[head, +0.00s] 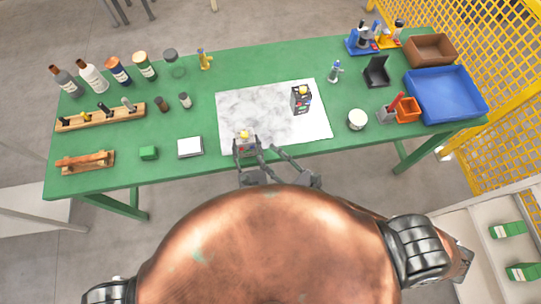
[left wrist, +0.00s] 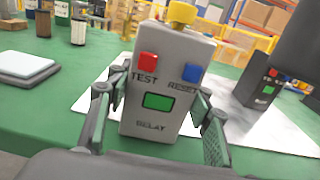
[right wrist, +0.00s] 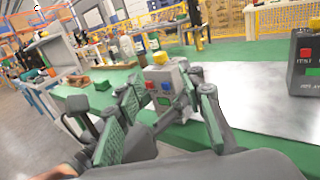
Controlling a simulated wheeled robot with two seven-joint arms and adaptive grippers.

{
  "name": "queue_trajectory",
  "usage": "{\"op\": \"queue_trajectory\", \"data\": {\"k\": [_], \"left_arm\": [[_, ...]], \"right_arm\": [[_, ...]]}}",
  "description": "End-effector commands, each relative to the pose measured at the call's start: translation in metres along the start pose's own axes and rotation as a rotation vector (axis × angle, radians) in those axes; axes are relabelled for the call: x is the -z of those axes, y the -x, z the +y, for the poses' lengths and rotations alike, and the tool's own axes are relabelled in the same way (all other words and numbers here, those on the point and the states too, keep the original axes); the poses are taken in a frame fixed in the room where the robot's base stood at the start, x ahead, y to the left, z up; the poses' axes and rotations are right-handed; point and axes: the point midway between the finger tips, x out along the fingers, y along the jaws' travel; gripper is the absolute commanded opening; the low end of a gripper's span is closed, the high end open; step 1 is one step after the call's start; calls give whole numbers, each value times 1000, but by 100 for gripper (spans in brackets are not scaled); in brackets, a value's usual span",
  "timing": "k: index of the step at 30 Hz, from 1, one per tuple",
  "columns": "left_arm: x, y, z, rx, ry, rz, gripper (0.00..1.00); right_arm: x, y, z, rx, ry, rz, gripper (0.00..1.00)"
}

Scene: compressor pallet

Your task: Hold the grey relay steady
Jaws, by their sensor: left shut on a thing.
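The grey relay (head: 246,146) has a yellow knob on top, a red TEST button, a blue RESET button and a green square. It stands upright near the front edge of the white marbled sheet. My left gripper (left wrist: 155,105) is shut on it, one finger on each side; its front face (left wrist: 160,125) fills the middle of the left wrist view. My right gripper (right wrist: 165,100) is open and empty close by. In the right wrist view the relay (right wrist: 164,88) shows beyond and between its fingers. In the head view the two grippers partly overlap.
A black relay (head: 301,101) with a yellow knob stands on the sheet (head: 275,130), back right. A white cup (head: 356,120), an orange bin (head: 407,110) and a blue tray (head: 445,95) are on the right.

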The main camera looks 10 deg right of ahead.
Motion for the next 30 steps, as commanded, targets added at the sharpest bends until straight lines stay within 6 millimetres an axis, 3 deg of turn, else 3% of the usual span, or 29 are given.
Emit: {"op": "queue_trajectory", "data": {"k": [5, 16, 30], "left_arm": [[-1, 0, 0, 0, 0, -2, 12], [-1, 0, 0, 0, 0, -2, 12], [-1, 0, 0, 0, 1, -2, 12]], "right_arm": [[3, -4, -3, -3, 5, 14, 36], [37, -35, -33, -173, 14, 171, 36], [-1, -15, -52, -439, -1, 15, 36]]}}
